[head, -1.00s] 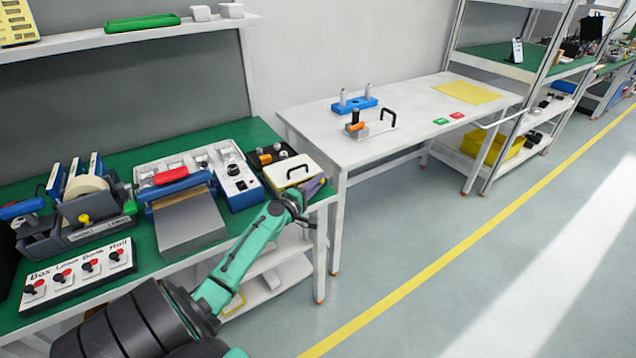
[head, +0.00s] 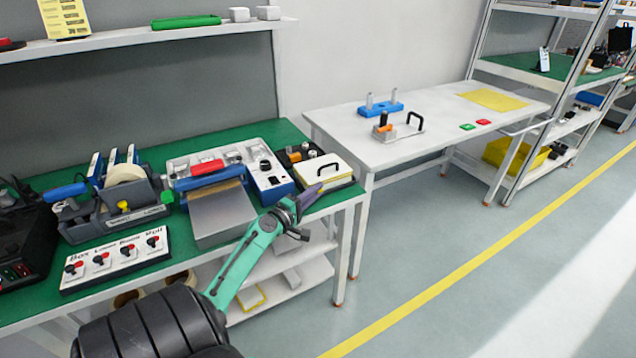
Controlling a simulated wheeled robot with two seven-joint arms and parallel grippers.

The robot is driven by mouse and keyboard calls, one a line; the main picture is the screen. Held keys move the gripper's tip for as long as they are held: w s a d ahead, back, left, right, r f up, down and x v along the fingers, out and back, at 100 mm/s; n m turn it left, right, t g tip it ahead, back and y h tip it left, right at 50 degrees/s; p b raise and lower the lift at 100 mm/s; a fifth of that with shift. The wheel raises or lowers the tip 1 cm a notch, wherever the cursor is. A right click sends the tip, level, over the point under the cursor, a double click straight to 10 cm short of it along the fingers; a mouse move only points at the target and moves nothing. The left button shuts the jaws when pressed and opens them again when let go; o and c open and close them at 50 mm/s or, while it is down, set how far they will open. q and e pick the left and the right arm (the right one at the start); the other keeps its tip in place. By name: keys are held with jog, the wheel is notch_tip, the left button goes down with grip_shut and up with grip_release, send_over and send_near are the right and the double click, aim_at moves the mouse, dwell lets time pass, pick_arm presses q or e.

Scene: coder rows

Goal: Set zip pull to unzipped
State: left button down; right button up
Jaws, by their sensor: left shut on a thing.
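A pale cream case (head: 338,177) with a black handle lies at the right front corner of the green-topped bench. My left gripper (head: 316,188) is at the front edge of this case, near the middle of that edge. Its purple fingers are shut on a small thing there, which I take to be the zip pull. The pull itself is hidden by the fingers, and I cannot make out the zip line. My right gripper is not in view.
A dark tray (head: 286,160) with small parts sits behind the case, and a blue-and-white box (head: 268,182) stands to its left. A grey sloped plate (head: 222,212) and a switch panel (head: 118,258) are further left.

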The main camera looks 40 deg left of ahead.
pick_arm(q)
jog(key=c, duration=1.1)
grip_release()
jog(key=shift+a, duration=0.15)
jog(key=s+b, duration=0.1)
jog(key=s, duration=0.3)
jog(key=s+d+b, duration=0.1)
jog(key=s+b, duration=0.1)
jog(key=s, duration=0.3)
jog(key=s+b, duration=0.1)
jog(key=s, duration=0.4)
jog(key=shift+s+d, duration=0.25)
jog(key=shift+d, duration=0.05)
